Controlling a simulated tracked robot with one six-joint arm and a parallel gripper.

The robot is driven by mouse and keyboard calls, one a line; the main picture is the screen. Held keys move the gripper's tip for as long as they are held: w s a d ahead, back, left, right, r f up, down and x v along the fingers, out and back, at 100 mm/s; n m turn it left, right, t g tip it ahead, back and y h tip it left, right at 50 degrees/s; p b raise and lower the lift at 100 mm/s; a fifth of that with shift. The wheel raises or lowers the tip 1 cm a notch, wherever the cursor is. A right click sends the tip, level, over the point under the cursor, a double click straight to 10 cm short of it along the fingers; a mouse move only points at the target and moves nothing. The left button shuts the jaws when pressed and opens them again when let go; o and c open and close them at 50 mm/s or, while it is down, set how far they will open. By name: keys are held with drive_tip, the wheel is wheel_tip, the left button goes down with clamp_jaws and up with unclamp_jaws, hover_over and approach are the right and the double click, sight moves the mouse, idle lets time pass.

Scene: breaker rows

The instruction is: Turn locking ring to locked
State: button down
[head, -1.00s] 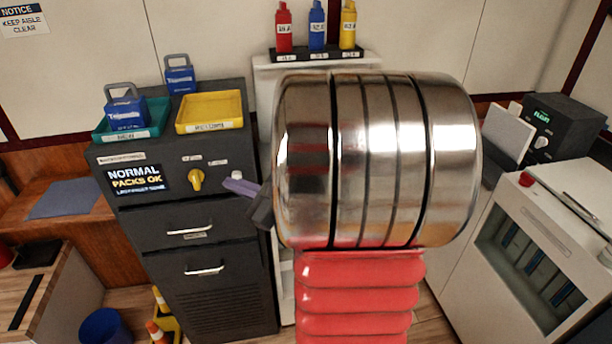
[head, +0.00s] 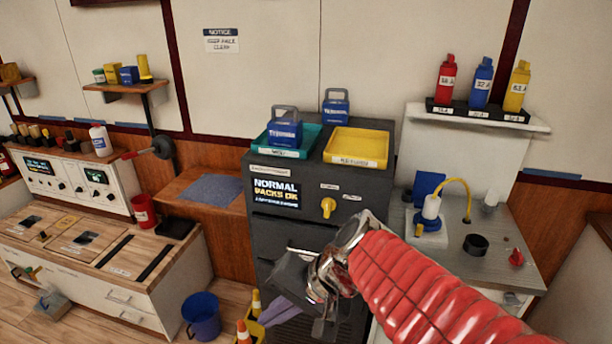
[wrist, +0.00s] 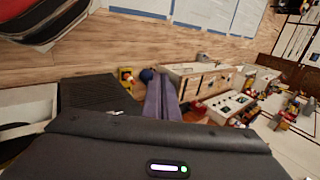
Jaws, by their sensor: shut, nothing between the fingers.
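I cannot pick out a locking ring for certain. A black ring-shaped part (head: 475,244) sits on the grey counter at the right, and a yellow knob (head: 328,207) is on the dark cabinet front; neither shows a readable lock mark. My gripper (head: 272,321) hangs low in front of the cabinet, well apart from the counter parts. Its purple fingers are together and empty, and they also show in the wrist view (wrist: 158,82), pointing towards the room and floor. My arm hides part of the cabinet and the counter's front.
A white bottle with a yellow hose (head: 431,207) and a red cone-shaped part (head: 516,257) stand on the counter. The cabinet top holds a teal tray (head: 258,147) and a yellow tray (head: 358,147). A blue bin (head: 201,315) and small cones (head: 244,333) stand on the floor.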

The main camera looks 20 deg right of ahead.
drive_tip(key=s+d+r+n+h, duration=0.3)
drive_tip(key=s+r+n+h, duration=0.1)
drive_tip(key=n, duration=0.4)
drive_tip(key=shift+d+t+h, duration=0.35)
drive_tip(key=shift+t+h, duration=0.05)
drive_tip(key=shift+h, duration=0.3)
drive_tip(key=shift+s+f, duration=0.1)
